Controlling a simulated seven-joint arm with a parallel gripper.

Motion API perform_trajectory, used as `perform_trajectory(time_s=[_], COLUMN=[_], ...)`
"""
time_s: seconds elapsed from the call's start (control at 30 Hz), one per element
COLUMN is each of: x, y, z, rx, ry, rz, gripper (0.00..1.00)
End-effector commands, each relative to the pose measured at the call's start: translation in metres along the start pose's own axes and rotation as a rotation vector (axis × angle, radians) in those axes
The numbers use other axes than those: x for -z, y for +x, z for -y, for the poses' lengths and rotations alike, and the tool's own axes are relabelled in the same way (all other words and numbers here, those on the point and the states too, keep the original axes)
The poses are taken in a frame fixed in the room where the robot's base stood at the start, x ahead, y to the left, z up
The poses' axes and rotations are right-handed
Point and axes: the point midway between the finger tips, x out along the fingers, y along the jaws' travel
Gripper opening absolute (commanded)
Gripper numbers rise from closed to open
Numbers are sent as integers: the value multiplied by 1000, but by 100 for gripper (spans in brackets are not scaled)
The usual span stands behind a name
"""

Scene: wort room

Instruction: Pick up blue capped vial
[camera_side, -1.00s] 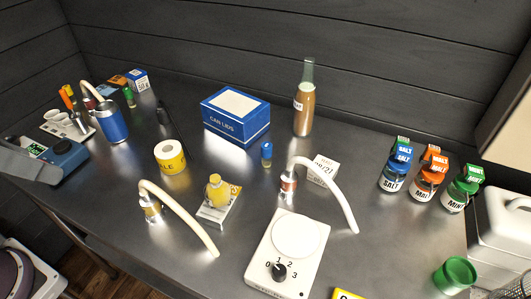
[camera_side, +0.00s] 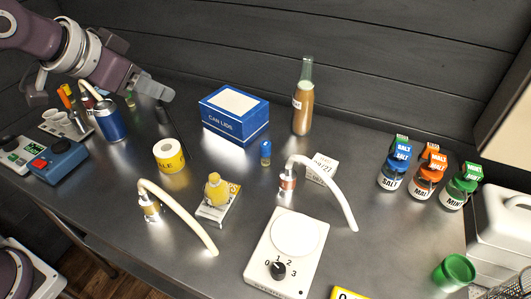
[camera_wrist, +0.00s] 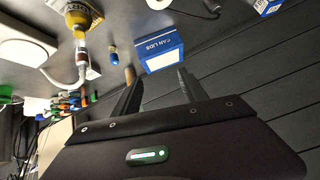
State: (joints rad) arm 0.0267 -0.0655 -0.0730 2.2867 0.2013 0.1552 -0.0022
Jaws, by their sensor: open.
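The blue capped vial (camera_side: 265,152) stands upright on the dark metal table, just in front of the blue CAN LIDS box (camera_side: 234,115). In the wrist view a small blue-topped vial (camera_wrist: 113,52) shows left of the CAN LIDS box (camera_wrist: 161,54). My gripper (camera_side: 153,89) is at the upper left of the side view, above the table and well left of the vial. Its two fingers (camera_wrist: 156,85) are apart with nothing held between them in the wrist view.
A brown bottle (camera_side: 302,100) stands right of the box. A white curved tube with a metal fitting (camera_side: 287,180) is close to the vial's right. A yellow tape roll (camera_side: 169,155) and a yellow bottle on a stand (camera_side: 215,188) are to its left. Jars (camera_side: 393,168) stand at right.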

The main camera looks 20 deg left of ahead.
Motion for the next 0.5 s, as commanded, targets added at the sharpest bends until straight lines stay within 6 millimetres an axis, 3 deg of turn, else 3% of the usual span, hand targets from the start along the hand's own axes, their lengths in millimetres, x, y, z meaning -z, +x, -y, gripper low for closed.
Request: perform_trajectory(time_s=[0.03, 0.1, 0.2, 0.33, 0.5], x=[14, 35, 45, 40, 30], y=[39, 92, 154, 199, 219], z=[-13, -38, -81, -126, -150], rx=[-41, -115, -237, -366, -434], ry=[44, 97, 133, 124, 102], rz=[-36, -127, -253, -379, -446], gripper=[50, 50, 50, 50, 50])
